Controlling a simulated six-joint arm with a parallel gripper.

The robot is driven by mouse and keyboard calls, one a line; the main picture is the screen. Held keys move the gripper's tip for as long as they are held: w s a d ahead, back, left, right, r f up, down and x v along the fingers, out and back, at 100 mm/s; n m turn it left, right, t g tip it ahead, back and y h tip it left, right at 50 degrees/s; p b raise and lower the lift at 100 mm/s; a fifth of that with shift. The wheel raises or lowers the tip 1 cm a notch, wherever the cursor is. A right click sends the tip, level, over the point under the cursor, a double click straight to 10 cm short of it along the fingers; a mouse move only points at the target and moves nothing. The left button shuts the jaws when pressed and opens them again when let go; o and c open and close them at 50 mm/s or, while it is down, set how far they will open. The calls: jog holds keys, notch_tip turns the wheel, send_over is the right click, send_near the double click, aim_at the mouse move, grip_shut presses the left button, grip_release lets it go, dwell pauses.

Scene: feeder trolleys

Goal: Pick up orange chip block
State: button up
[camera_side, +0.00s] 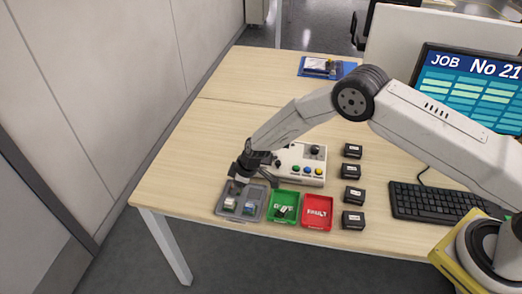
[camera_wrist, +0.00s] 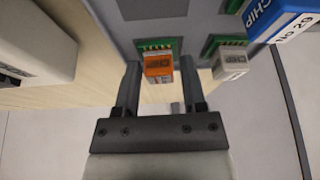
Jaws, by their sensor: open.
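My gripper (camera_wrist: 159,70) is open, with one finger on each side of the orange block. I cannot tell whether either finger touches it. A white block (camera_wrist: 230,65) is just right of the right finger, and a blue block (camera_wrist: 283,20) with a CHIP label is at the upper right. In the side view, my gripper (camera_side: 238,185) is low over the grey tray (camera_side: 262,202) and hides the orange block.
A green tray (camera_side: 272,197) and a red tray (camera_side: 325,222) sit right of the grey one. A control box (camera_side: 310,173) with coloured buttons stands behind. Several black boxes (camera_side: 351,172) form a row before the keyboard (camera_side: 430,203). The left tabletop is clear.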

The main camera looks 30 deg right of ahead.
grip_shut()
jog(key=shift+r, duration=0.15)
jog(key=shift+r, duration=0.8)
jog(key=s+d+r, duration=0.4)
jog(key=s+r, duration=0.7)
jog(key=s, duration=0.2)
jog(key=shift+s, duration=0.2)
jog(key=shift+d, duration=0.1)
